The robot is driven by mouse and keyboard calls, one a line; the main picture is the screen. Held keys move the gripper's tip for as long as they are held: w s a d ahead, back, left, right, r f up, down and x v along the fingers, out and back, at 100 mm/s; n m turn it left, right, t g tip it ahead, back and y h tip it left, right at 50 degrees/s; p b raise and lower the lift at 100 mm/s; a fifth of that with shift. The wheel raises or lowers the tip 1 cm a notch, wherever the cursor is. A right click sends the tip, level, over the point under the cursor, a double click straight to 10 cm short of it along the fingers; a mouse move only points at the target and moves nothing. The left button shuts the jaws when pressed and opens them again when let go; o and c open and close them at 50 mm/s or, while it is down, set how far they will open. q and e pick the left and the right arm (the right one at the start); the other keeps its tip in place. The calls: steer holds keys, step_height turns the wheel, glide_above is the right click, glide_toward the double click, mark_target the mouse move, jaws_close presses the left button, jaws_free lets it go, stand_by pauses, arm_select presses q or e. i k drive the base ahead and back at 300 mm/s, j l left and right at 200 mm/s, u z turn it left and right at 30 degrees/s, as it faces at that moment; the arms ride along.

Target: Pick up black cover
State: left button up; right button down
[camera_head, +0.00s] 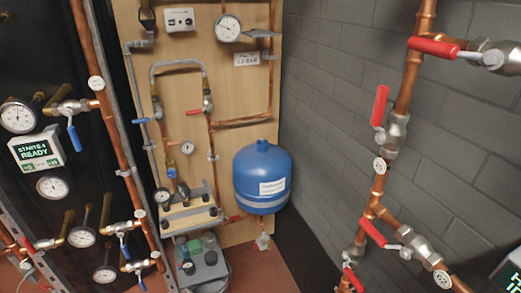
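I cannot tell for sure which thing is the black cover. Several small black round parts show on a pale metal fixture (190,216) low on the wooden panel. One dark round part (183,191) is at its upper middle, and another (205,197) is at its right. Below, a grey unit (207,272) carries more dark round parts and a green part (194,246). Neither of my grippers is in this view.
Copper pipes with red-handled valves (380,106) stand close on the right. Gauges (18,115) and blue-handled valves (74,137) fill the left. A strip of reddish floor (255,268) is clear.

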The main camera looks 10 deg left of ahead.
mark_target(211, 257)
steer(key=i+j+u, duration=0.1)
steer(key=u, duration=0.3)
steer(key=j+u, duration=0.1)
steer(key=u, duration=0.25)
steer(key=i+u, duration=0.15)
steer(key=u, duration=0.25)
steer(key=i+j+u, duration=0.1)
steer(key=u, duration=0.3)
